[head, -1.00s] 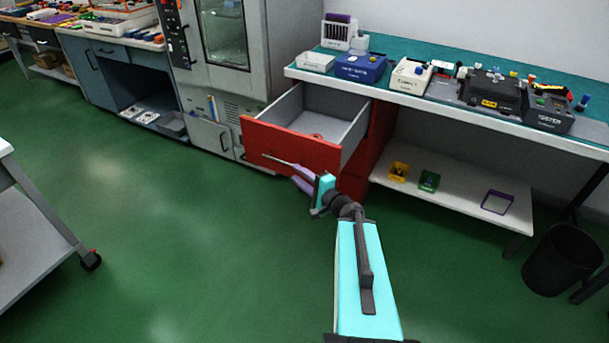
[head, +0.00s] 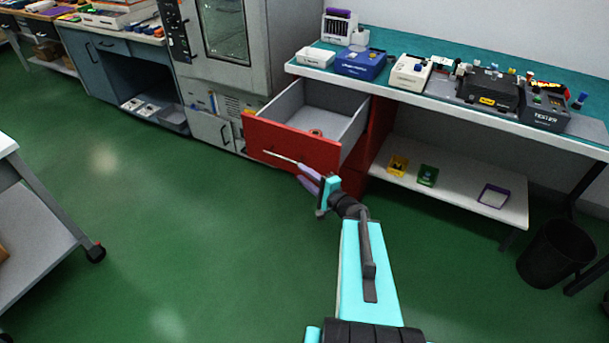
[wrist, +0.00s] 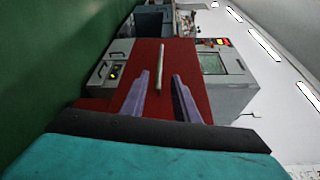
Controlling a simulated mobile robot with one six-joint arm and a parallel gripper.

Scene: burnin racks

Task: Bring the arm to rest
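My gripper (head: 304,176) is at the end of my cyan arm, just in front of the red drawer front (head: 300,146). In the wrist view its two purple fingers (wrist: 160,98) stand apart with nothing gripped between them. The drawer's silver bar handle (wrist: 161,66) shows beyond the fingertips, in line with the gap. In the head view the handle (head: 280,157) is close to the fingertips, and whether they touch cannot be told. The drawer is pulled open, and a small orange-red ring-like item (head: 316,132) lies inside.
The teal-topped bench (head: 395,58) carries several devices. Its lower shelf (head: 455,193) holds yellow, green and purple bins. A grey oven cabinet (head: 228,60) stands left of the drawer. A black waste bin (head: 553,255) is at right, a grey cart (head: 40,220) at left. Green floor between is clear.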

